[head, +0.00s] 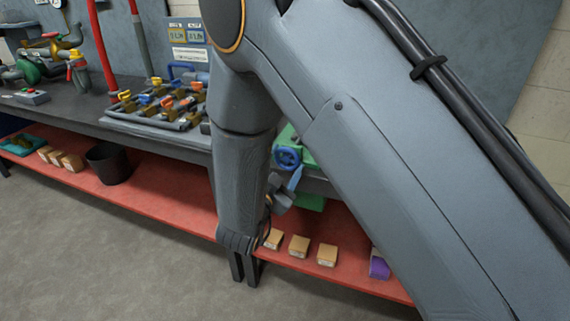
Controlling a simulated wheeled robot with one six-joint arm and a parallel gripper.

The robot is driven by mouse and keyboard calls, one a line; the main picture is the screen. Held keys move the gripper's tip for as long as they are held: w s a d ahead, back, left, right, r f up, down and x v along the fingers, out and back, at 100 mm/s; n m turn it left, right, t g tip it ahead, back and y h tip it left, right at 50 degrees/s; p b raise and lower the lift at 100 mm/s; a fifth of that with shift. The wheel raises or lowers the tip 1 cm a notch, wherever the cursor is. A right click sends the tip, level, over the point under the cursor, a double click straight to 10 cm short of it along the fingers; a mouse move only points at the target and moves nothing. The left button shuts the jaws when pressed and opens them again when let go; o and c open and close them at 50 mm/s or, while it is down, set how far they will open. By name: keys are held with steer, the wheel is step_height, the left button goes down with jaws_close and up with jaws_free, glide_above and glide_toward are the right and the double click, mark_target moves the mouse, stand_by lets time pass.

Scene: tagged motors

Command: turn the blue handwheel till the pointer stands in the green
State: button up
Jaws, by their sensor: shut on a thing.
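The blue handwheel (287,158) is a small round wheel in front of a green housing (304,157) at the bench edge, just right of my forearm. My gripper (294,179) is just below the wheel, its blue-grey fingers reaching up to the lower right of the rim. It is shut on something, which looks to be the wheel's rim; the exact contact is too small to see. My arm covers much of the housing. I see no pointer or green zone belonging to this wheel.
Left on the bench (88,105) are a tray of valves (150,124) and pipework (60,65) with a cut-off dial. The red shelf (180,200) below holds a black bin (108,164), several tan blocks (299,246) and a purple item (379,265). The grey floor in front is clear.

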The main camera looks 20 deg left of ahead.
steer(key=shift+m+b, duration=0.3)
steer(key=shift+m, duration=0.6)
steer(key=o, duration=1.1)
steer(key=shift+c, duration=0.2)
steer(key=shift+s, duration=0.1)
steer(key=shift+d+f, duration=0.15)
steer(key=shift+f, duration=0.05)
